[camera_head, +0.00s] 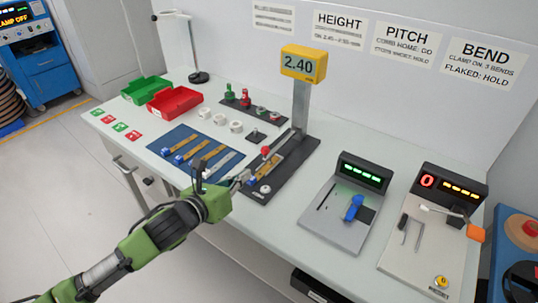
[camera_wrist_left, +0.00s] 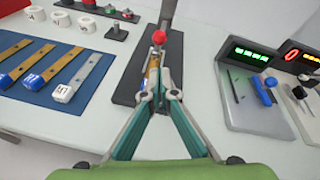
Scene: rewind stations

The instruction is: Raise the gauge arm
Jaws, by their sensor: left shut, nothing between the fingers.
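The height gauge is a dark base (camera_head: 284,178) with a grey post and a yellow display (camera_head: 303,63) reading 2.40. A red knob (camera_head: 265,152), apparently on the gauge arm, sits low over the base. A brass-coloured strip with a blue end (camera_head: 251,182) lies on the base. In the left wrist view the red knob (camera_wrist_left: 159,37) is just beyond my fingertips, in line with them and apart from them. My left gripper (camera_head: 243,180) is shut and empty at the near end of the base, and shows in the left wrist view (camera_wrist_left: 160,97). My right gripper is out of view.
A blue mat (camera_head: 190,165) with several strips lies left of the gauge. White rings (camera_head: 220,118) and a red bin (camera_head: 174,103) stand behind it. The pitch station (camera_head: 335,228) and bend station (camera_head: 415,258) are to the right.

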